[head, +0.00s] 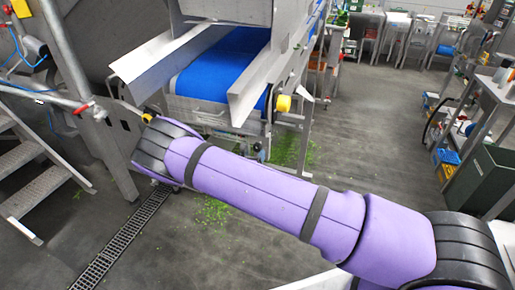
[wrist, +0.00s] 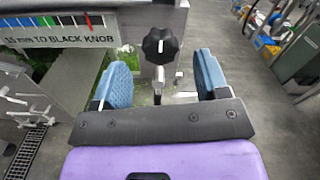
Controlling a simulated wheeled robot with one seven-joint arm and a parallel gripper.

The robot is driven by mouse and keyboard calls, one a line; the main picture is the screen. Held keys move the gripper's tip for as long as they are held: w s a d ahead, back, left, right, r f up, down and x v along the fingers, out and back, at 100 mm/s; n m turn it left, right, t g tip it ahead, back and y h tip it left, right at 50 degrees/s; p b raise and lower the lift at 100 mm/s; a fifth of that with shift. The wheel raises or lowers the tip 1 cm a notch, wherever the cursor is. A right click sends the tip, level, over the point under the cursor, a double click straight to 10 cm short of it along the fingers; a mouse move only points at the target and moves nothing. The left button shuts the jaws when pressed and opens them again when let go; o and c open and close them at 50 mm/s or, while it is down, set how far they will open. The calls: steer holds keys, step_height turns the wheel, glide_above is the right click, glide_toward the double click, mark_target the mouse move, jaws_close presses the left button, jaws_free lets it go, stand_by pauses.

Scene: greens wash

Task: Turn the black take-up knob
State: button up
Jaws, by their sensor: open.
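The black take-up knob (wrist: 160,45) shows in the wrist view, a lobed black knob with a white mark on its face, beside the grey machine frame. My gripper (wrist: 162,85) is open in the wrist view, with one blue padded finger to the left and one to the right. The knob sits beyond the fingertips, roughly centred between them, and they appear apart from it. A metal stem or bracket shows below the knob. In the head view my arm hides most of this area, and I cannot make out the knob or the gripper there.
A label reading "15 mm TO BLACK KNOB" (wrist: 58,40) and a coloured scale (wrist: 50,20) are at the left. The blue belt conveyor (head: 222,65) stands ahead. Metal steps (head: 30,180) are at the left. Green scraps (head: 211,212) lie on the floor. Open floor lies to the right.

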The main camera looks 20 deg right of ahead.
mark_target(257, 149)
steer(key=shift+x, duration=2.55)
steer(key=c, duration=0.9)
steer(key=shift+m, duration=0.4)
